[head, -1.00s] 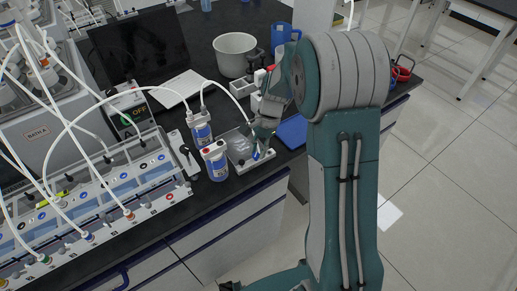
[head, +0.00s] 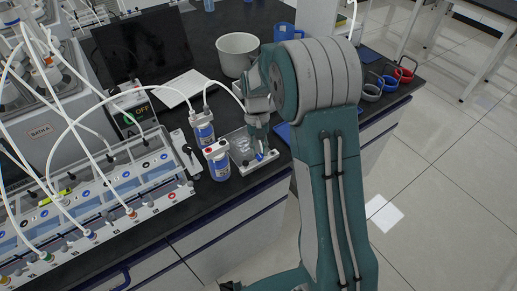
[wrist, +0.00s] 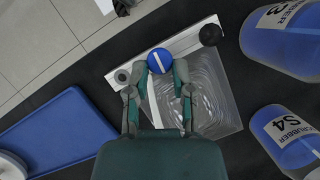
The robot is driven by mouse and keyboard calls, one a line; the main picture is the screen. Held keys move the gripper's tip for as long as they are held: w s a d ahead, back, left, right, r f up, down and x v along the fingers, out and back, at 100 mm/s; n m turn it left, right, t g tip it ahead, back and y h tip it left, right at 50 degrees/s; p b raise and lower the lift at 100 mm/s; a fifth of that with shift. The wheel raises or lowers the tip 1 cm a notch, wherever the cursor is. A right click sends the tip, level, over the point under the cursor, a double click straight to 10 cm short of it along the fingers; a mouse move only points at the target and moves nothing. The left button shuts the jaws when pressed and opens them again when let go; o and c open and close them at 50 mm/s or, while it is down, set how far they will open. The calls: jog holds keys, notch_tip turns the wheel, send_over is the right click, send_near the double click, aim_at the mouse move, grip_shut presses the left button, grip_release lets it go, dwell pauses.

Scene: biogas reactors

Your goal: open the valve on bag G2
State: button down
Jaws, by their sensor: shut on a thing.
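The valve (wrist: 159,60) is a round blue knob with a white bar across its top, on a pale strip (wrist: 195,35) along the edge of a clear bag (wrist: 212,95). The bar lies roughly across the strip. My gripper (wrist: 161,70) is shut on the knob, one finger on each side. In the head view my gripper (head: 257,142) points down at the blue valve (head: 260,156) near the bench's front edge, and the bag (head: 240,147) lies just left of it. I cannot read a label on the bag.
Two scrubber bottles stand beside the bag, one marked S4 (wrist: 295,135). White tubes run above them. A blue tray (wrist: 45,130) lies on the bag's other side. A pot (head: 237,52) and laptop (head: 140,50) stand behind; mugs (head: 388,84) stand right.

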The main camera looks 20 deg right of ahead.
jog(key=shift+s+d+f+n, duration=0.1)
jog(key=shift+d+f+n, duration=0.1)
jog(key=shift+n, duration=0.2)
jog(key=shift+c, duration=2.3)
grip_release()
jog(key=shift+r, duration=0.1)
jog(key=v, duration=1.2)
jog(key=shift+a, duration=0.2)
